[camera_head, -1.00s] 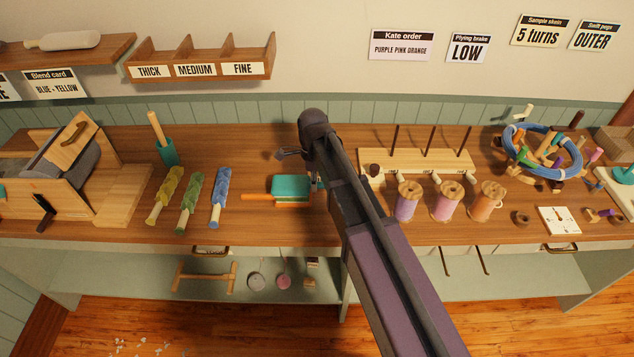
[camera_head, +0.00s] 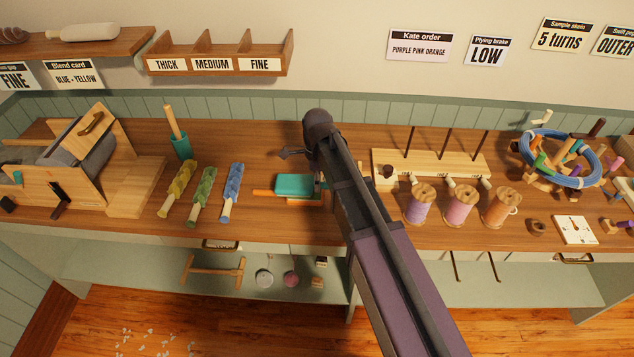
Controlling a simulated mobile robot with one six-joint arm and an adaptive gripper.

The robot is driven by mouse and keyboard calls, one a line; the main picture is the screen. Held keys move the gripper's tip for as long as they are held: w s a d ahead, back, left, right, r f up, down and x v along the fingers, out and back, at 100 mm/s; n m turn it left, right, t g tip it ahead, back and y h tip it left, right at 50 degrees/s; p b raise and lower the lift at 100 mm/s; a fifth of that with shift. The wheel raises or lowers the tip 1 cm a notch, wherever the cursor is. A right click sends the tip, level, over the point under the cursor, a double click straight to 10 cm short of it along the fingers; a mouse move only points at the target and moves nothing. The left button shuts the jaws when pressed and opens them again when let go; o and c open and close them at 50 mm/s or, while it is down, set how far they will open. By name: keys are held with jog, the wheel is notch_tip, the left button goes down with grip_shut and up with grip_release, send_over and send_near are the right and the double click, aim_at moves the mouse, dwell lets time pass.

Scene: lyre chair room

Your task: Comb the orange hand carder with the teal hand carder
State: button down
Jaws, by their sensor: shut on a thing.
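The orange hand carder (camera_head: 262,193) lies on the bench left of my arm, its handle pointing left. Most of its pad is hidden under the teal hand carder (camera_head: 294,184), with a thin orange strip showing along the near edge. The teal carder lies flat over it, its back up; I cannot tell whether the two faces touch. My gripper (camera_head: 321,184) is at the right end of the teal carder, shut on it. My arm largely hides the fingers and the teal handle.
Yellow, green and blue fibre rolls (camera_head: 232,190) lie to the left, near a teal holder (camera_head: 181,146) and the drum carder (camera_head: 75,160). A peg rack (camera_head: 430,165) and several spools (camera_head: 460,205) stand right of my arm. Some bare bench shows in front of the carders.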

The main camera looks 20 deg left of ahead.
jog(key=shift+f+b, duration=0.45)
jog(key=shift+f, duration=0.05)
dwell(1.0)
jog(key=shift+d, duration=0.2)
dwell(0.3)
jog(key=shift+w+d, duration=0.25)
jog(key=shift+d, duration=0.85)
jog(key=shift+w+d, duration=0.3)
jog(key=shift+d, duration=0.75)
jog(key=shift+w+d, duration=0.25)
jog(key=shift+d, duration=0.85)
jog(key=shift+r, duration=0.1)
jog(key=shift+r+p, duration=1.45)
jog(key=shift+p, duration=0.1)
jog(key=shift+a, duration=0.1)
jog(key=shift+s+a+f+b, duration=0.25)
jog(key=shift+a+f+b, duration=0.1)
jog(key=shift+a, duration=0.75)
jog(key=shift+s+a+f+b, duration=0.3)
jog(key=shift+a+f+b, duration=0.05)
jog(key=shift+a, duration=0.8)
jog(key=shift+s+a+f+b, duration=0.25)
jog(key=shift+a+f+b, duration=0.1)
jog(key=shift+a, duration=0.75)
